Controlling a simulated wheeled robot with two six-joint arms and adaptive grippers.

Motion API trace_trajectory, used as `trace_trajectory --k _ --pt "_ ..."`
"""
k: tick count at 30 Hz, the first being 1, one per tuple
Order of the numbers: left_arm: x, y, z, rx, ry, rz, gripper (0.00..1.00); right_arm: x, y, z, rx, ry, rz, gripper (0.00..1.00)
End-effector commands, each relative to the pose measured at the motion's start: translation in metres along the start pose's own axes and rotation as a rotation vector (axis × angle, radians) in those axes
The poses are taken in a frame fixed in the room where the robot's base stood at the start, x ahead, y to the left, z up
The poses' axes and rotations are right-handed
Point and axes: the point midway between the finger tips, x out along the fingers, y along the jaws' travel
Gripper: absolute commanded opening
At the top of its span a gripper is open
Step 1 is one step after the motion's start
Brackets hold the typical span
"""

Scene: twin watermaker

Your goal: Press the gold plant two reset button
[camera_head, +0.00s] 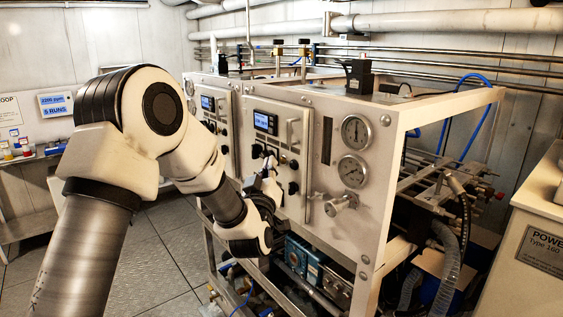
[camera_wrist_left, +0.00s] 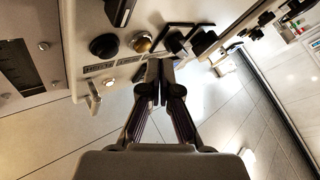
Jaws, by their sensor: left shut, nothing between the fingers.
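My left gripper (camera_head: 269,168) is shut and empty, at the front panel of the nearer watermaker unit (camera_head: 291,130). In the left wrist view its closed fingertips (camera_wrist_left: 160,72) point at the panel, just beside a round gold button (camera_wrist_left: 142,41). The button sits between a black round knob (camera_wrist_left: 103,46) and dark square switches (camera_wrist_left: 175,42), with small labels by it. I cannot tell whether the fingertips touch the panel. In the head view the gold button cannot be made out behind the gripper. My right gripper is not in view.
A second panel with a display (camera_head: 208,103) stands farther left. Floor (camera_head: 165,255) is open at left.

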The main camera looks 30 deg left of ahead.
Motion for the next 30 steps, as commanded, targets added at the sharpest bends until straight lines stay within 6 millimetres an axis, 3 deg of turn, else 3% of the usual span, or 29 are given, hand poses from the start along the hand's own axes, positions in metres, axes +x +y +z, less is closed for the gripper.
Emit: trace_trajectory --k 30 --pt "0.0087 0.0065 0.0062 0.000 0.000 0.000 0.00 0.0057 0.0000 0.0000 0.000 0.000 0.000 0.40"
